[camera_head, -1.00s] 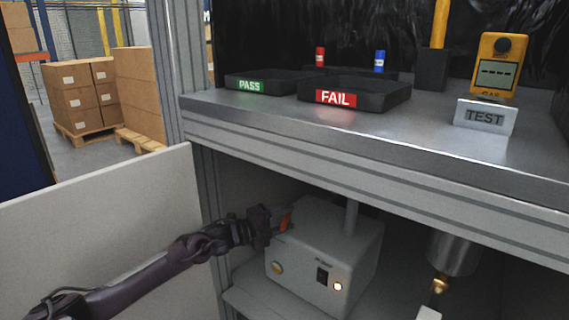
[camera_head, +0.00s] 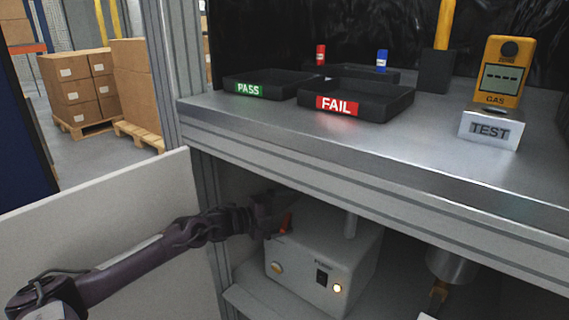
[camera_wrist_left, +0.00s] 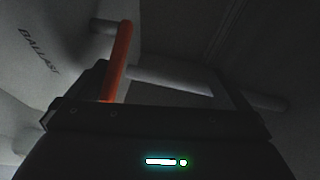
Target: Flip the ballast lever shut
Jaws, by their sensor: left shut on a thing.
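The orange-red ballast lever (camera_head: 286,222) stands near upright at the upper left of a pale grey box (camera_head: 318,258) under the bench. The lever also shows in the left wrist view (camera_wrist_left: 119,58), beside dark lettering that reads BALLAST. My left gripper (camera_head: 275,216) reaches in from the left and is shut on the lever. Its jaws are dark in shadow, so the exact contact is hard to see.
The metal bench edge (camera_head: 370,160) overhangs the box closely. A metal cylinder (camera_head: 452,266) hangs to the right. PASS (camera_head: 262,92) and FAIL (camera_head: 385,110) trays stand on the bench. A pale panel (camera_head: 120,215) is at left.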

